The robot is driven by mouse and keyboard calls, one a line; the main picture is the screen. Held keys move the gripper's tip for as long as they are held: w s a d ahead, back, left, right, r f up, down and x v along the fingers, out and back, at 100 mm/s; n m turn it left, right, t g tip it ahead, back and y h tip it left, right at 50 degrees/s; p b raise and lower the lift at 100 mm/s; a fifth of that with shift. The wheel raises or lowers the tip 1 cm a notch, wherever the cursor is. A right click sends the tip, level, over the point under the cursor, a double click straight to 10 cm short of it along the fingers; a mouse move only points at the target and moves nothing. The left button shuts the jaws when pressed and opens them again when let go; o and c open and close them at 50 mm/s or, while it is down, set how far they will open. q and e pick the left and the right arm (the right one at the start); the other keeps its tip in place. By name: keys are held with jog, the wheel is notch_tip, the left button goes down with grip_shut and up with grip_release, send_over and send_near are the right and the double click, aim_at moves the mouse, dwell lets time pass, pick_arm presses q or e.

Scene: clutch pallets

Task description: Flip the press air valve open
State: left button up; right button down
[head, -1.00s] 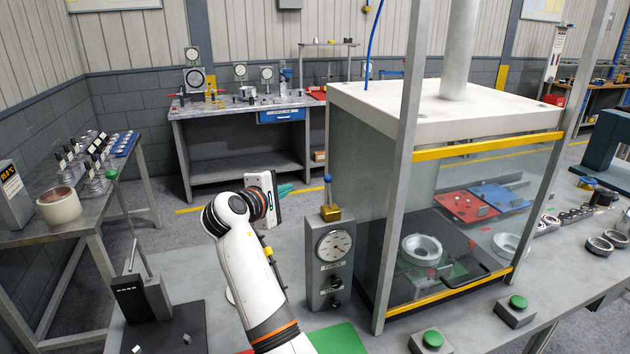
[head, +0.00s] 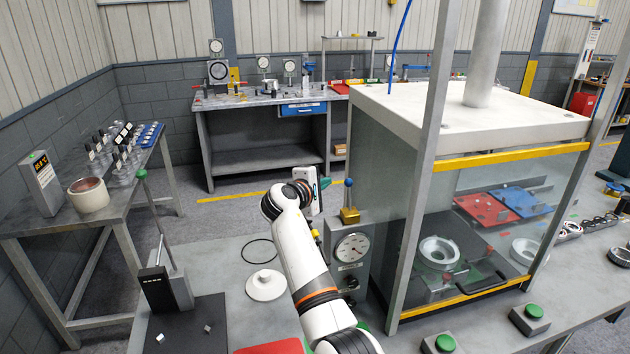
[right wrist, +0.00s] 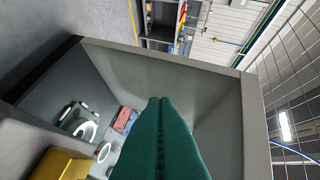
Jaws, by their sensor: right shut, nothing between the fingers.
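The press air valve is a brass block (head: 349,215) on top of a grey gauge box (head: 350,250). Its lever stands upright and ends in a blue knob (head: 348,182). My right gripper (head: 325,183) has teal fingers, shut and empty, just left of the knob in the head view with a small gap showing. In the right wrist view the shut fingers (right wrist: 160,100) point toward the press enclosure, and the brass block (right wrist: 62,165) shows at the lower left. The knob is not visible there. My left gripper is not in view.
The press enclosure (head: 470,125) with clear panels and a grey post stands right of the gauge box. Green buttons (head: 534,310) sit at the bench front. A white round base (head: 266,285) lies left of my arm. A lever stand (head: 155,285) is further left.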

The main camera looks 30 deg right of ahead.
aim_at(349, 195)
jog(key=s+p, duration=0.1)
jog(key=s+d+p, duration=0.1)
jog(key=s+r+p, duration=0.1)
jog(key=shift+s+d, duration=0.25)
jog(key=shift+d, duration=0.05)
jog(key=shift+w, duration=0.15)
jog(key=shift+f, duration=0.1)
